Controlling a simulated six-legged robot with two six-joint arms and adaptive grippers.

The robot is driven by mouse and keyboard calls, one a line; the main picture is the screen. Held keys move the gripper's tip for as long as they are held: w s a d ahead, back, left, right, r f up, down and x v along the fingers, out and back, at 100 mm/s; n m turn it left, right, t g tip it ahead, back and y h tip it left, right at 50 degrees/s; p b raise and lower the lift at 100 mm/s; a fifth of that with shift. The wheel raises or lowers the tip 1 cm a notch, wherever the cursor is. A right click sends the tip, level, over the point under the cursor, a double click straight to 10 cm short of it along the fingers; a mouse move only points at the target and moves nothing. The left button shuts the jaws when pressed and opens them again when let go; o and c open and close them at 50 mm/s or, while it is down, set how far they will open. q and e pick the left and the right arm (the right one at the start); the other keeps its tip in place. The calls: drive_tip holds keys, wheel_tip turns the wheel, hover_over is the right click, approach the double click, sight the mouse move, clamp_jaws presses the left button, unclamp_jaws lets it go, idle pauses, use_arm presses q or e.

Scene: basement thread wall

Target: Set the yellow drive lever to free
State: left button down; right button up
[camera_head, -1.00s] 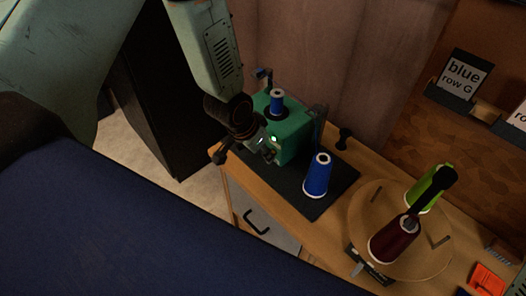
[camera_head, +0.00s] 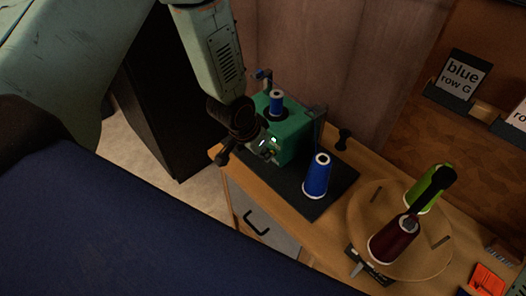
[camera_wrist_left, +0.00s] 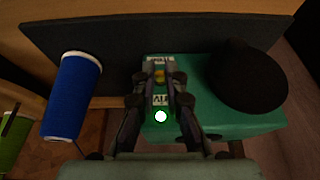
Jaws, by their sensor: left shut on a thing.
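The green winding machine (camera_head: 292,138) stands on a dark mat at the wooden bench's left end, a blue spool (camera_head: 277,102) on top. My left gripper (camera_head: 270,152) is at its front face. In the left wrist view the gripper (camera_wrist_left: 160,82) is shut on the yellow drive lever (camera_wrist_left: 160,76), of which only a small yellow piece shows between the fingers. White labels lie above and below it, partly covered and not fully readable. A lit green-white lamp (camera_wrist_left: 160,116) shows below the lower label. My right gripper is not in view.
A blue thread cone (camera_head: 317,176) stands on the dark mat (camera_head: 338,187), right of the machine. A round wooden turntable (camera_head: 418,262) carries a maroon cone (camera_head: 393,240) and a green cone (camera_head: 421,193). A drawer (camera_head: 262,222) is below the bench top. An orange object (camera_head: 487,280) lies at far right.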

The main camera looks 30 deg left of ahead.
use_arm(q)
drive_tip(key=f+t+b, duration=0.1)
drive_tip(key=s+t+h+b, duration=0.1)
drive_tip(key=t+b, duration=0.1)
drive_tip(key=shift+a+f, duration=0.2)
drive_tip(key=shift+f, duration=0.2)
wheel_tip(320, 180, down, 2)
drive_tip(key=t+b, duration=0.1)
drive_tip(key=b, duration=0.1)
drive_tip(key=t+h+b, duration=0.1)
drive_tip(key=t+b, duration=0.3)
drive_tip(key=b, duration=0.1)
drive_tip(key=shift+s+f+h, duration=0.1)
drive_tip(key=shift+f+h, duration=0.15)
drive_tip(key=shift+h, duration=0.15)
drive_tip(key=shift+f+t+h+b, duration=0.15)
drive_tip(key=shift+t+h+b, duration=0.15)
drive_tip(key=shift+t+b, duration=0.7)
drive_tip(key=c, duration=1.4)
unclamp_jaws()
